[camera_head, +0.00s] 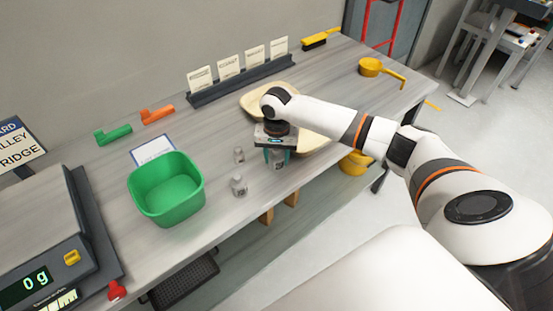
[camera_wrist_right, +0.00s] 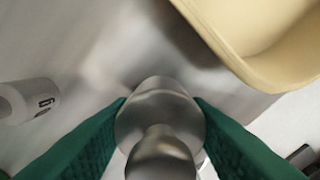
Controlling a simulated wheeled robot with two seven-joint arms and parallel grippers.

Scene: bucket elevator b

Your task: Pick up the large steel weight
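The large steel weight (camera_head: 278,164) is a shiny knobbed cylinder near the table's front edge. It is between the two green-padded fingers of my right gripper (camera_head: 277,157), which points down from above. In the right wrist view the weight (camera_wrist_right: 160,125) fills the gap, with a finger pad against each side of it. The right gripper (camera_wrist_right: 160,120) looks shut on it. Whether its base touches the table is hidden. Two smaller steel weights, one at the front (camera_head: 239,186) and one behind it (camera_head: 239,155), stand to the left. My left gripper is not in view.
A green tub (camera_head: 166,190) and a scale (camera_head: 40,255) reading 0 g stand to the left. A cream tray (camera_head: 257,98) lies just behind my right gripper. A card rack (camera_head: 240,81), a yellow scoop (camera_head: 380,70) and a brush (camera_head: 320,39) are farther back.

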